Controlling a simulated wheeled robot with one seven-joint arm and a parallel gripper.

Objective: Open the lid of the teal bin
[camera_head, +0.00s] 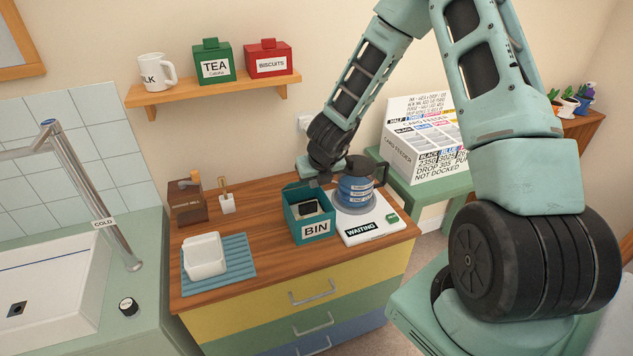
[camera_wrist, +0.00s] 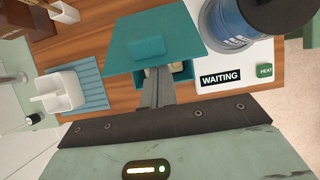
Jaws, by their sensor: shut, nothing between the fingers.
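The teal bin (camera_head: 316,231), labelled BIN, stands on the wooden counter. Its top is uncovered in the head view, and a small dark item and something pale show inside. Its teal lid (camera_wrist: 122,51) is raised in the wrist view, with a lighter raised patch on it. In the head view the lid is mostly hidden at the bin's back by my gripper (camera_head: 318,180). My gripper is shut and empty, its fingers together (camera_wrist: 157,75) close by the lid's edge, over the bin. I cannot tell whether they touch the lid.
A blue kettle (camera_head: 355,190) on a white base marked WAITING stands close to the bin's right. A shelf (camera_head: 210,92) with mug and tins hangs above.

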